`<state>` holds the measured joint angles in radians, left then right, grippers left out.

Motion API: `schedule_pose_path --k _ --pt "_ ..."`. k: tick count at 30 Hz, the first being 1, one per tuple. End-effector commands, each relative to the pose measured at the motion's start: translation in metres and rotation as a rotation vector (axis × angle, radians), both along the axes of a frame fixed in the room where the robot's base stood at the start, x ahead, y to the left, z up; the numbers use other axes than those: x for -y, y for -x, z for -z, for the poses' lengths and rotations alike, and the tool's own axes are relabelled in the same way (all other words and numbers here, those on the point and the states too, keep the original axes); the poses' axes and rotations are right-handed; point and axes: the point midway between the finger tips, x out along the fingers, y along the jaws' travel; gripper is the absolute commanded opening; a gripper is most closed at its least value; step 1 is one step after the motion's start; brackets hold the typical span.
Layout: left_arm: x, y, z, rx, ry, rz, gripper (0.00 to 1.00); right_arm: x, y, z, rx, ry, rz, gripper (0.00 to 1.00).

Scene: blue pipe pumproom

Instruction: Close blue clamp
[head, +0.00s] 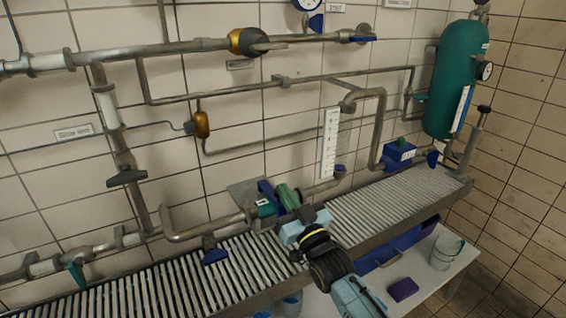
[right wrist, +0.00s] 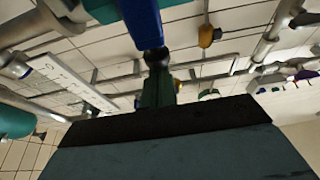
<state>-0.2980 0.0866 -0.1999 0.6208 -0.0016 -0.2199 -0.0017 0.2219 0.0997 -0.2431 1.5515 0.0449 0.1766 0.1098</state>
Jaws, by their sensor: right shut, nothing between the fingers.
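A blue upright piece, which looks like the blue clamp (head: 267,190), sits on the pipe fitting above the middle of the slatted grate. A green cylinder (head: 288,197) is right beside it. My right gripper (head: 303,219) is shut and empty, just below and to the right of the green cylinder. I cannot tell whether it touches the fitting. In the right wrist view, the blue piece (right wrist: 141,22) rises at the top centre, with a dark green part (right wrist: 158,86) below it. My dark gripper body covers the bottom of that view and hides what lies behind. My left gripper is not in view.
The slatted grate (head: 385,200) runs along the tiled wall under the pipes. A blue box (head: 398,154) and a teal tank (head: 457,78) stand right. A bucket (head: 446,251) and a purple block (head: 403,289) are on the lower shelf.

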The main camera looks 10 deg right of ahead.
Motion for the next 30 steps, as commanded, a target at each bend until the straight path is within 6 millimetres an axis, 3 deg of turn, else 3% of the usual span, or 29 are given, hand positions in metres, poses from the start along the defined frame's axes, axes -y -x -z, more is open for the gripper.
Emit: schedule_pose_path --k 7,20,25,30 --pt "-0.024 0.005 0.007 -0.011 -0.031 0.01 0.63 -0.005 0.0 0.003 0.017 -0.005 -0.01 0.0" --pt "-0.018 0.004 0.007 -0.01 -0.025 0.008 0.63 -0.006 0.0 0.003 0.015 -0.005 -0.01 0.0" --pt "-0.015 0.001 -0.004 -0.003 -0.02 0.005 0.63 -0.006 0.0 -0.008 0.016 -0.005 -0.011 0.0" --pt "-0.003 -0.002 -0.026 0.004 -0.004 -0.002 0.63 -0.007 -0.001 -0.031 0.019 -0.005 -0.012 0.0"
